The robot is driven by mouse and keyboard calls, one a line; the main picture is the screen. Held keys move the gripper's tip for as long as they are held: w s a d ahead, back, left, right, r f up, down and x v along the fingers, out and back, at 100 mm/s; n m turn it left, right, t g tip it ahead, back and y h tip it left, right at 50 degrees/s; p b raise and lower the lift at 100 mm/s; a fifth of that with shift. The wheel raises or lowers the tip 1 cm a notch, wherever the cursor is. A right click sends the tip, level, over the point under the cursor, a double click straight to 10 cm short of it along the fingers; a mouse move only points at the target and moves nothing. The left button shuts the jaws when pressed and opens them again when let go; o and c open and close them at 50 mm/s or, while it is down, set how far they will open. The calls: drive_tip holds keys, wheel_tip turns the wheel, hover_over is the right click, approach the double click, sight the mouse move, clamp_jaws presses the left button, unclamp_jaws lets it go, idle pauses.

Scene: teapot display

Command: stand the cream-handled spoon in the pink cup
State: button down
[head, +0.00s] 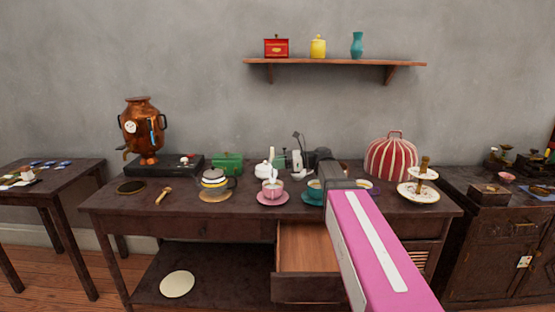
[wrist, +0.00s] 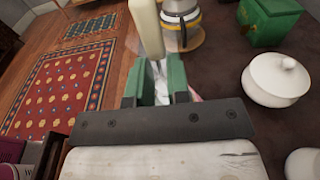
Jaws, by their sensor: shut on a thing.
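The pink cup (head: 272,188) stands on a pink saucer (head: 272,200) near the front of the table, left of the open drawer. My gripper (head: 279,160) reaches in from the right just above the cup. Its green fingers are shut on the cream-handled spoon (wrist: 148,28), near where the handle meets the metal. The spoon looks roughly upright, handle up, over the cup's mouth in the head view. I cannot tell whether its lower end is inside the cup. In the wrist view the fingers (wrist: 155,88) hide nearly all of the cup.
A teal cup (head: 314,189) is close on the right, under my arm. A lidded white pot (wrist: 277,78) and a green box (head: 228,163) stand behind. A glass teapot (head: 214,182) is on the left. An open drawer (head: 305,288) juts out in front.

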drive_tip(key=shift+f, duration=2.95)
drive_tip(key=c, duration=1)
unclamp_jaws()
drive_tip(key=s+a+r, duration=0.8)
drive_tip(key=r, duration=0.3)
drive_tip(key=shift+s, duration=0.2)
drive_tip(key=shift+a, duration=0.1)
